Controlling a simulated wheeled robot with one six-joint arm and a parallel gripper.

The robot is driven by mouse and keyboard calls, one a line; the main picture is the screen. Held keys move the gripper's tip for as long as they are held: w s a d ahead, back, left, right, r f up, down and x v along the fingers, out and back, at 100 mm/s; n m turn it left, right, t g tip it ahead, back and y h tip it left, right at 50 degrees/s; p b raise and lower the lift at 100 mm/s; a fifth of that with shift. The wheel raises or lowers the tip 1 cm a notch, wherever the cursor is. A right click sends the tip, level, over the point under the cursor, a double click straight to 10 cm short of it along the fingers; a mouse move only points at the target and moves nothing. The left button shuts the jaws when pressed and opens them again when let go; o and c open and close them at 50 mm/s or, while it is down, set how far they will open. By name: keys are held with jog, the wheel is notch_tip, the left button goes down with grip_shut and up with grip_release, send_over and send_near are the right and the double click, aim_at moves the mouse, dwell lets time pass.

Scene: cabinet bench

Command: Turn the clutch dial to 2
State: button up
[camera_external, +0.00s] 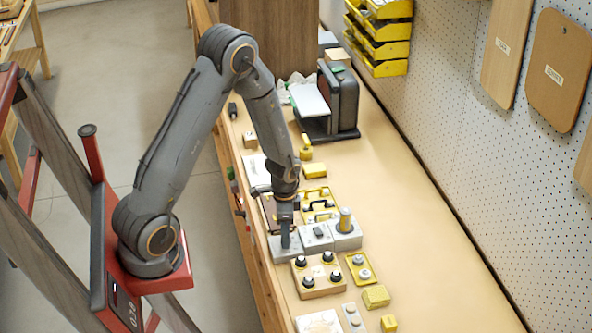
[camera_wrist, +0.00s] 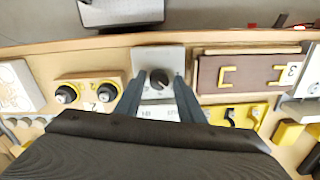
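A round dark dial (camera_wrist: 158,80) with a pale pointer mark sits on a grey plate (camera_wrist: 160,55) in the wrist view. No number 2 can be read beside it. My gripper (camera_wrist: 160,77) is open above the plate, with one finger on each side of the dial and a visible gap to both. In the external view my gripper (camera_external: 286,243) points down at the leftmost grey box (camera_external: 277,253) and hides its dial. I cannot tell whether the fingertips touch the plate. No readable label names this dial as the clutch.
A wooden block with several black knobs (camera_external: 318,275) stands close in front. Grey boxes with a switch (camera_external: 317,235) and a yellow-topped post (camera_external: 346,240) adjoin on the right. A brown panel with yellow handles (camera_wrist: 250,73) lies beside the plate. The bench's right side is clear.

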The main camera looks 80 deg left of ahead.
jog(key=shift+o, duration=0.4)
jog(key=shift+r+b, duration=0.85)
jog(key=shift+r, duration=3.05)
jog(key=s+d+r+n+b, duration=0.1)
jog(key=d+r, duration=0.1)
jog(key=d, duration=0.9)
jog(key=s+d+r+n+t, duration=0.1)
jog(key=d+r, duration=0.1)
jog(key=d, duration=0.9)
jog(key=shift+b, duration=0.4)
jog(key=shift+a, duration=0.1)
